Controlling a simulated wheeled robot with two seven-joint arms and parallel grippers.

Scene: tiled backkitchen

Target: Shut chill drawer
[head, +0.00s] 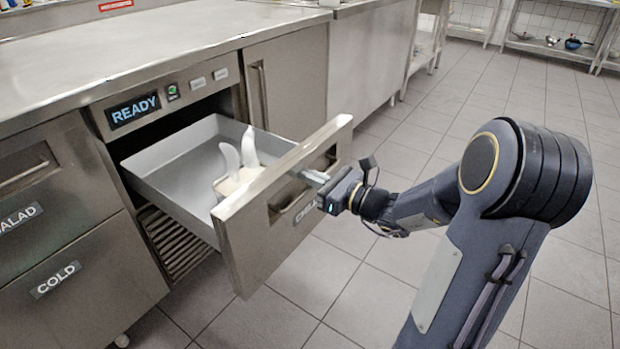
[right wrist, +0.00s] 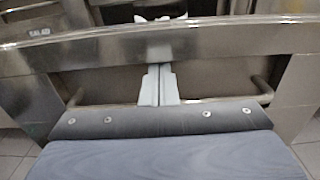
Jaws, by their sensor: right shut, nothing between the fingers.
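The chill drawer (head: 282,190) stands pulled out of the steel counter under a READY display. Its front carries a bar handle and a label that my gripper partly covers. Inside the drawer is a white container with pale, curved pieces (head: 240,165) in it. My right gripper (head: 312,177) is at the drawer front by the handle, with its fingers shut and empty. In the right wrist view the shut fingers (right wrist: 159,86) point at the drawer front (right wrist: 215,55), above the handle bar (right wrist: 225,101). I cannot tell whether they touch it. My left gripper is not in view.
Drawers labelled SALAD (head: 22,217) and COLD (head: 57,280) are shut to the left. A shut cabinet door (head: 287,80) is right of the opening. The steel counter top (head: 130,50) runs above. Tiled floor (head: 480,90) is clear to the right.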

